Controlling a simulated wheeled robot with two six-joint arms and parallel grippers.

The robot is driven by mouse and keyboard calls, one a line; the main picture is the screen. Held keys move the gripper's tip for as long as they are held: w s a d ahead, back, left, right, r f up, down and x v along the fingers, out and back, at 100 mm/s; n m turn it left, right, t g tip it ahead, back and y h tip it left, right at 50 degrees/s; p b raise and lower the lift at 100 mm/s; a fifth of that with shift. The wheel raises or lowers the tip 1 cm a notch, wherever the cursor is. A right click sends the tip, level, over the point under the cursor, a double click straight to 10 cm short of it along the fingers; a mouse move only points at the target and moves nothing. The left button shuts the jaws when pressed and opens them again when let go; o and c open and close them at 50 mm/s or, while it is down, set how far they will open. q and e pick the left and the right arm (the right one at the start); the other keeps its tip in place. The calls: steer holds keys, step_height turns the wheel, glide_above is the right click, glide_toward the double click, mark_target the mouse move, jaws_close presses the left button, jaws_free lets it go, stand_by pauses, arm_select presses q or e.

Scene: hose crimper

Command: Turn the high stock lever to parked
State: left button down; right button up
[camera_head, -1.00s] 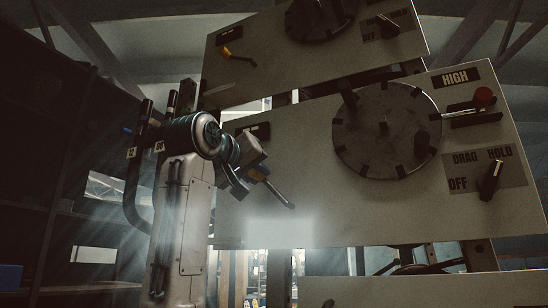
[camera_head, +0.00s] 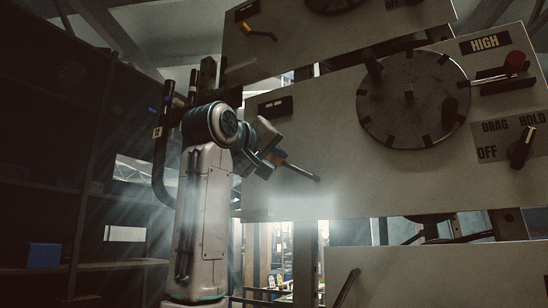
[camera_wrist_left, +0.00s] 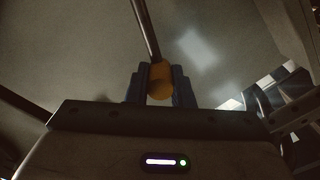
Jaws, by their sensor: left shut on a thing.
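The high stock lever (camera_head: 300,172) is a dark rod with a yellow-orange hub, on the left part of the grey panel marked HIGH (camera_head: 484,42). The rod slants down to the right in the head view. My left gripper (camera_head: 268,160) is shut on the yellow hub. In the left wrist view, the two dark fingers of the left gripper (camera_wrist_left: 159,86) stand on either side of the orange hub (camera_wrist_left: 159,79), and the rod (camera_wrist_left: 145,28) runs up from it. The lever's parked mark cannot be made out. My right gripper is not in view.
A big dark dial (camera_head: 410,105), a red-knobbed lever (camera_head: 515,62) and a DRAG/HOLD/OFF switch (camera_head: 520,148) sit right of the lever. An upper panel carries another yellow-based lever (camera_head: 260,33). A lower panel (camera_head: 430,275) stands below. Dark shelving (camera_head: 70,185) is at left.

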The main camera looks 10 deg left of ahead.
arm_select(q)
steer(key=c, duration=1.3)
jaws_free()
steer(key=shift+w+a, duration=0.1)
steer(key=shift+a, duration=0.05)
steer(key=shift+s+a, duration=0.1)
steer(key=shift+s, duration=0.45)
steer(key=b+v, duration=0.1)
steer(key=v, duration=0.8)
steer(key=shift+s+a+b, duration=0.15)
steer(key=shift+s+b, duration=0.15)
steer(key=shift+b, duration=0.1)
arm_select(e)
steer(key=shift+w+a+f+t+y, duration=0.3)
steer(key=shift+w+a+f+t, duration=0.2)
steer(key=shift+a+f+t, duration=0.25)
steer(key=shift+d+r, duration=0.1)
